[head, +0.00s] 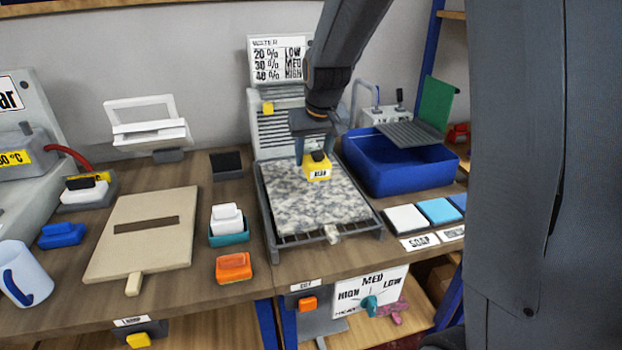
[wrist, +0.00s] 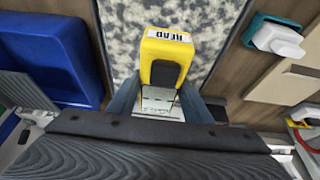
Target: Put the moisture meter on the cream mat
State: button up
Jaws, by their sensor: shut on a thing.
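The moisture meter (head: 317,173) is a small yellow block with a black top and a white label on its front. In the wrist view the meter (wrist: 162,52) shows its label reading "READ". My gripper (head: 314,160) is shut on it, one finger on each side, over the grey-and-white mottled rug piece (head: 290,200). I cannot tell whether the meter touches the rug.
The rug piece lies in a dark tray frame (head: 272,252). A teal holder (head: 229,238) with a white block and an orange block (head: 233,268) sit between tray and panel. A blue basin (head: 400,170) is right. A white mug (head: 25,275) is far left.

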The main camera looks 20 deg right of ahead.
aim_at(318, 154)
jog(key=shift+f+p, duration=0.7)
jog(key=shift+f, duration=2.9)
jog(key=o, duration=1.1)
jog(key=shift+f, duration=0.15)
jog(key=shift+o, duration=0.5)
jog(key=shift+s+r, duration=0.2)
jog(key=shift+r, duration=0.45)
jog(key=b+v, duration=0.2)
jog(key=v, duration=0.8)
jog(key=shift+s+r+b, duration=0.2)
jog(key=shift+b, duration=0.1)
jog(key=shift+s, duration=0.3)
jog(key=s+f+g, duration=0.1)
jog(key=s+f, duration=0.4)
jog(key=s, duration=0.5)
jog(key=s+f+g, duration=0.2)
jog(key=s+f, duration=0.4)
jog(key=s, duration=0.4)
jog(key=shift+f, duration=0.35)
